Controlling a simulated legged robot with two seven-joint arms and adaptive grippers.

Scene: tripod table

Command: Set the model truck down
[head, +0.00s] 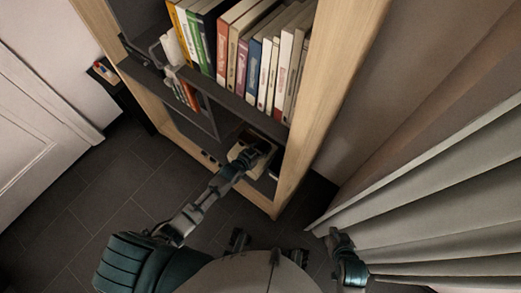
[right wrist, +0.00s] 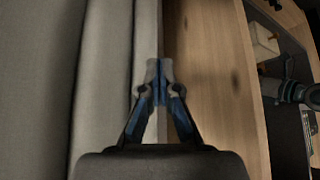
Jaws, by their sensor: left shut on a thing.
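The model truck (head: 238,153), a pale cream and wood-toned block shape, is at the lower opening of the bookcase. My left gripper (head: 256,158) is shut on it, and the dark hand covers part of it. Whether the truck touches the shelf board is unclear. A pale block that looks like the truck (right wrist: 265,42) also shows at the upper right of the right wrist view, beside my left arm. My right gripper (right wrist: 158,72) is shut and empty, with its fingertips together, beside the curtain and the bookcase's side panel.
The wooden bookcase (head: 335,60) holds a row of books (head: 262,60) above, with smaller books (head: 187,95) lower left. A pleated curtain (head: 440,200) hangs at right. A small dark stand (head: 130,103) with a small colourful item is at left. Dark floor tiles (head: 110,180) lie clear.

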